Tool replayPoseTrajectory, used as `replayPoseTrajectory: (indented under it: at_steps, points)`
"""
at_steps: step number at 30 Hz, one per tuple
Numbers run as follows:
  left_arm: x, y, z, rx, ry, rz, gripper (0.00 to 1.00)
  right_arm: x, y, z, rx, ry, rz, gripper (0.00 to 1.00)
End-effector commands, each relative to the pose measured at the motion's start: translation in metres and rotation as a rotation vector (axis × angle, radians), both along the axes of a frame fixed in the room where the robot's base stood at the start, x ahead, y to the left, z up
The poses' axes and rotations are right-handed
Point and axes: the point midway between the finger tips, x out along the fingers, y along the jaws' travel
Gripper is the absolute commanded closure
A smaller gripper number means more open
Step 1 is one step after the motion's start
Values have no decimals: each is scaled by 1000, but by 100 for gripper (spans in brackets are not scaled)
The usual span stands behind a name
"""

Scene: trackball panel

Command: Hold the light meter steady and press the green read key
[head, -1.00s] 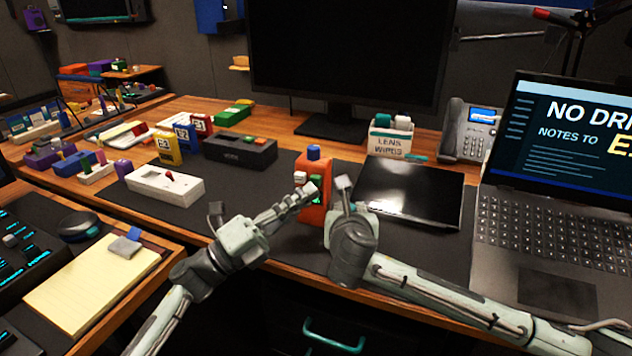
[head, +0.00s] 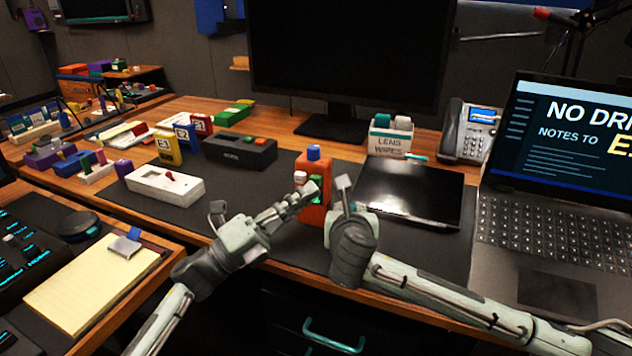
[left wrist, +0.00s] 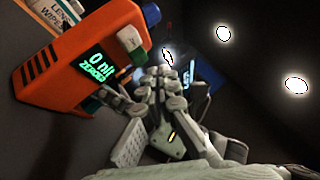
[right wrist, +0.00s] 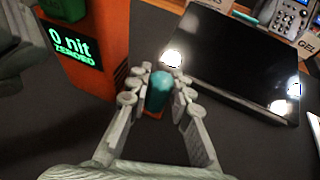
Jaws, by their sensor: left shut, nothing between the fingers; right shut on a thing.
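The orange light meter (head: 313,214) stands upright on the dark desk mat, with a blue knob on top.
A dark tablet (head: 408,191) lies close to the right of my right gripper. A laptop (head: 555,220) is further right. A white box with a red knob (head: 165,185) and a black box (head: 240,151) sit to the left. A monitor (head: 348,60) stands behind.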

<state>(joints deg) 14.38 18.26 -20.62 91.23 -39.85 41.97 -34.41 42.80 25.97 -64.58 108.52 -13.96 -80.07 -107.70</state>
Motion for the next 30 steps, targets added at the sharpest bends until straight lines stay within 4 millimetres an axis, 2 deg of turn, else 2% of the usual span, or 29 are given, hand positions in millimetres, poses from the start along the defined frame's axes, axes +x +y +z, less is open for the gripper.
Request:
replayPoseTrajectory:
  at_steps: [30]
  points:
    - [8,-3,0,0,0,0,100,0,-1,-1,-1,2,-1,100]
